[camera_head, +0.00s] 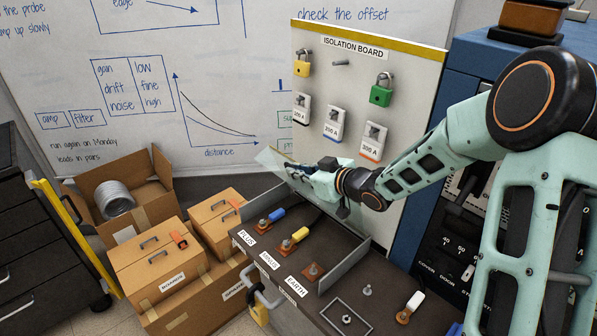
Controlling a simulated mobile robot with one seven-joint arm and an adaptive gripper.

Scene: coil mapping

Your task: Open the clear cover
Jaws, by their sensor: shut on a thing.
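The clear cover (273,160) is a see-through panel at the back of the dark terminal bench (300,215). Its left part shows tilted up above the bench top; much of the rest is hidden behind my gripper or hard to see. My gripper (318,172) is shut on the cover near its upper edge, with the arm reaching in from the right. Below and in front of it are the terminals marked PLUS, MINUS and EARTH. A blue-handled lead (276,214) is at PLUS and a yellow-handled lead (299,235) is at MINUS.
The isolation board (349,62) with padlocks and tags stands close behind my gripper. A grey upright divider (345,267) crosses the bench. A white-handled lead (411,306) lies right of it. Cardboard boxes (155,267) stand left; a blue cabinet (430,140) stands right.

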